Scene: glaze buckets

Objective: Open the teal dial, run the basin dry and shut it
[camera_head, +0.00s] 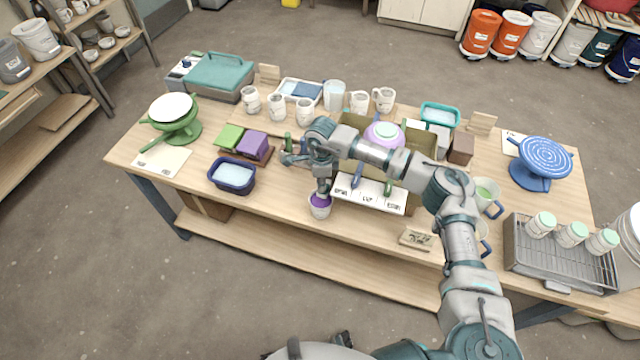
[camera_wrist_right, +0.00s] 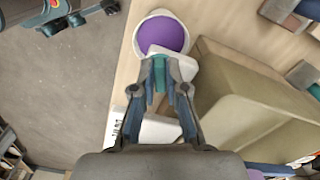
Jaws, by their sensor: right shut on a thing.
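My right gripper (camera_head: 322,188) points down at the front left end of a white labelled panel (camera_head: 368,196). In the right wrist view the gripper (camera_wrist_right: 160,84) is shut on a teal piece, apparently the teal dial (camera_wrist_right: 159,70). A white cup with purple inside (camera_head: 320,206) stands just in front of the gripper; it also shows in the wrist view (camera_wrist_right: 162,36). A blue handle (camera_head: 357,174) and a green handle (camera_head: 388,187) sit along the panel. My left gripper is not seen.
A lilac bowl (camera_head: 384,136) shows at the basin behind my arm. A navy tub (camera_head: 232,178) stands to the left, and a green-filled mug (camera_head: 487,196) to the right. A small wooden plaque (camera_head: 416,239) lies near the front edge. White mugs stand behind.

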